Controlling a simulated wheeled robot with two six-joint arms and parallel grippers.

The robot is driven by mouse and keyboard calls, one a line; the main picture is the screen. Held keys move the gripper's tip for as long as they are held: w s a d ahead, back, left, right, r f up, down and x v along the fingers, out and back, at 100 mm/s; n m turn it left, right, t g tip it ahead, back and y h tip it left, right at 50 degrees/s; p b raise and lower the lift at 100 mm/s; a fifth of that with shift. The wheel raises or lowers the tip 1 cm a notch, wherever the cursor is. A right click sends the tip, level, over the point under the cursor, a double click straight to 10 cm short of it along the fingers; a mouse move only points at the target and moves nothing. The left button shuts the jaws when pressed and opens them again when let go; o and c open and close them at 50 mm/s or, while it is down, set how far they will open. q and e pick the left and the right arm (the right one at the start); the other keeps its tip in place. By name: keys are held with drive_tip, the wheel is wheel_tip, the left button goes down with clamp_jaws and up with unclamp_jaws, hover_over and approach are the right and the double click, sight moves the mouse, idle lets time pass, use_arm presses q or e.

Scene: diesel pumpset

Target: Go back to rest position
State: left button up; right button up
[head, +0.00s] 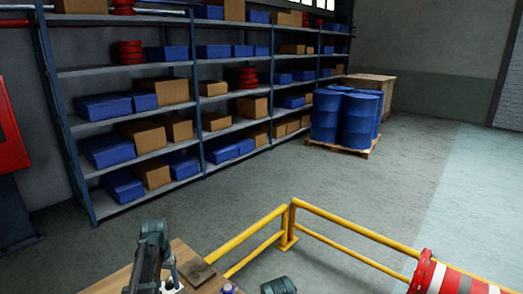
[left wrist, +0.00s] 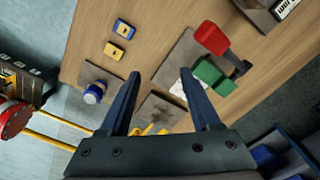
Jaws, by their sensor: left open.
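My left gripper (left wrist: 160,74) shows in the left wrist view with its two dark fingers spread apart and nothing between them. It is above the wooden table (left wrist: 150,25), pointing over its fittings. In the head view my left arm rises at the bottom left beside the same table (head: 118,282). A small grey-green part at the bottom middle of the head view looks like my right arm. My right gripper cannot be made out.
A yellow railing (head: 345,228), red-and-white barrel (head: 445,278), shelves (head: 125,70) and blue drums (head: 358,122) stand beyond. Open floor lies between.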

use_arm(q)
drive_tip(key=s+d+f+m+b, duration=0.1)
drive_tip(key=s+d+f+b, duration=0.2)
drive_tip(key=s+d, duration=0.7)
drive_tip(key=s+d+f+m+y+b, duration=0.1)
drive_tip(key=s+d+f+m+b, duration=0.1)
drive_tip(key=s+d, duration=0.9)
drive_tip(key=d+f+b, duration=0.1)
drive_tip(key=d, duration=0.3)
drive_tip(key=shift+s+d+f, duration=0.15)
drive_tip(key=shift+s+d, duration=0.1)
drive_tip(key=shift+s, duration=0.05)
